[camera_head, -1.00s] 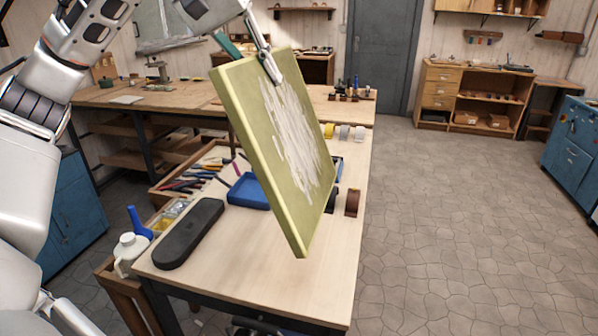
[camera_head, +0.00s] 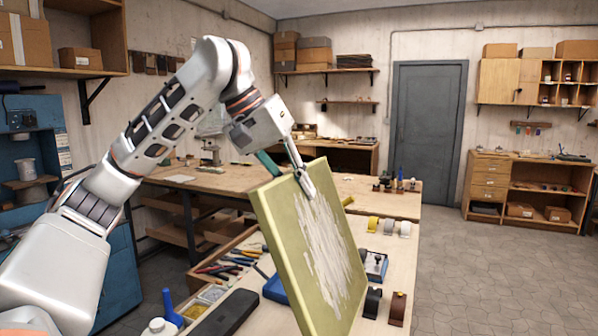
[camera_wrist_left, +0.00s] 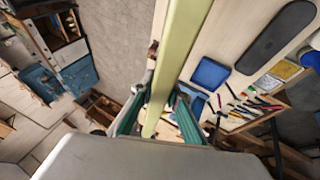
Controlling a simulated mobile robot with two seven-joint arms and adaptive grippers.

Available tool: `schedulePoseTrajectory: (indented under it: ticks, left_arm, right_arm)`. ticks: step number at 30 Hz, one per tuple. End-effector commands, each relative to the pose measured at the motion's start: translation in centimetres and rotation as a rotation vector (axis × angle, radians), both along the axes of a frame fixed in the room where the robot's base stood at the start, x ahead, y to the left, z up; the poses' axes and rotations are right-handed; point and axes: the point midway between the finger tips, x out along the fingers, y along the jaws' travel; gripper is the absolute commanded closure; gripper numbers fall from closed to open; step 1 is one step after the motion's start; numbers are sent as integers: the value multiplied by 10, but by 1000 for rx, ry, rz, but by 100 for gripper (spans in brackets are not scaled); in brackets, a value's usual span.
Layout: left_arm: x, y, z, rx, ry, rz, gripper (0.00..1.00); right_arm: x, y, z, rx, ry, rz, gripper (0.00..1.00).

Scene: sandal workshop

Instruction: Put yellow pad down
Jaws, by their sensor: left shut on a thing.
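The yellow pad (camera_head: 298,245) is a flat square board with a whitish worn patch on its face. My left gripper (camera_head: 303,172) is shut on its top edge, and the pad hangs tilted in front of the workbench (camera_head: 390,243). In the left wrist view the pad's edge (camera_wrist_left: 180,50) runs between the two green-lined fingers (camera_wrist_left: 155,112). The pad's lower end is cut off by the frame in the head view, so I cannot tell whether it touches the bench. My right gripper is not in view.
A black case (camera_head: 222,314), a blue tray (camera_head: 274,289) and several hand tools (camera_head: 232,264) lie left of the pad. Tape rolls (camera_head: 389,227) and brown and black holders (camera_head: 398,309) stand at the bench's right side. The floor at right (camera_head: 500,280) is clear.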

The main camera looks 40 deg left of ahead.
Motion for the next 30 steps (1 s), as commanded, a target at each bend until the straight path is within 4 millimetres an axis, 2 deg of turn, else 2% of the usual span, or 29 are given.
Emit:
schedulePoseTrajectory:
  ticks: [21,30]
  left_arm:
    - [0,0,-85,-6,-8,3,100]
    - [1,0,-100,-8,-10,4,100]
  right_arm:
    - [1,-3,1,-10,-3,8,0]
    - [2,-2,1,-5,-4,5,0]
